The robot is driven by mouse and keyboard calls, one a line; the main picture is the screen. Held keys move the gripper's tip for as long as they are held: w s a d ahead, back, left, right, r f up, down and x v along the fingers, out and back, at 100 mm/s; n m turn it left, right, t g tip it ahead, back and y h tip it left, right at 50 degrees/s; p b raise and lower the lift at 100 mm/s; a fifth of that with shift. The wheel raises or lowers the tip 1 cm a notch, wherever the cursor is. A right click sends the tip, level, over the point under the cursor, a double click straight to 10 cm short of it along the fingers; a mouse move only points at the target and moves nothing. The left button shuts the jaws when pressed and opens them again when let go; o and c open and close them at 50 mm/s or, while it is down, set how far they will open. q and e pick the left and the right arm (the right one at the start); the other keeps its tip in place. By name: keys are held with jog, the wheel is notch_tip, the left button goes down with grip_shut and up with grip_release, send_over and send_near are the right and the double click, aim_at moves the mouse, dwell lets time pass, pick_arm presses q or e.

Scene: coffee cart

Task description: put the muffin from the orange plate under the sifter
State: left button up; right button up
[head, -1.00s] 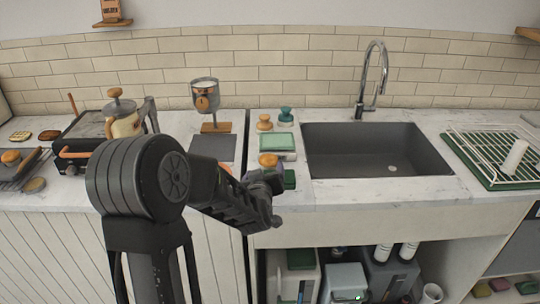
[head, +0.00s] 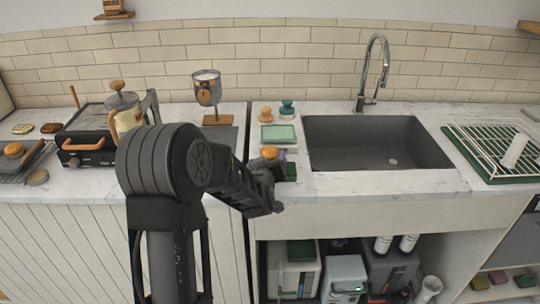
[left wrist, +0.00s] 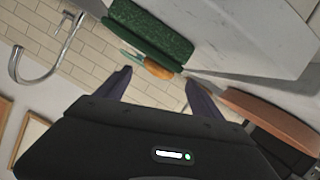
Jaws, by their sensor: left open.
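The sifter (head: 207,90) is a metal cup on a stand with a wooden base (head: 217,120), at the back of the left counter in the head view. My left gripper (head: 266,198) is over the counter's front edge, left of the sink. In the left wrist view its two fingers (left wrist: 160,92) are apart with nothing between them. An orange-brown plate edge (left wrist: 262,110) shows beside the right finger there; the head view hides the plate. I cannot make out the muffin. My right gripper is not in view.
A sink (head: 330,150) with a tall tap (head: 372,75) lies to the right. A grill (head: 88,138) and a French press (head: 124,112) are at the left.

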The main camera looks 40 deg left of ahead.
aim_at(268, 155)
pick_arm(q)
jog(key=p+x, duration=0.1)
jog(key=x, duration=0.3)
jog(key=shift+w+a+f, duration=0.1)
jog(key=shift+w+f, duration=0.05)
jog(key=shift+w, duration=0.15)
jog(key=shift+c, duration=0.4)
jog(key=c, duration=1.5)
notch_tip(268, 155, up, 10)
jog(key=shift+r, duration=0.1)
jog(key=shift+c, duration=0.2)
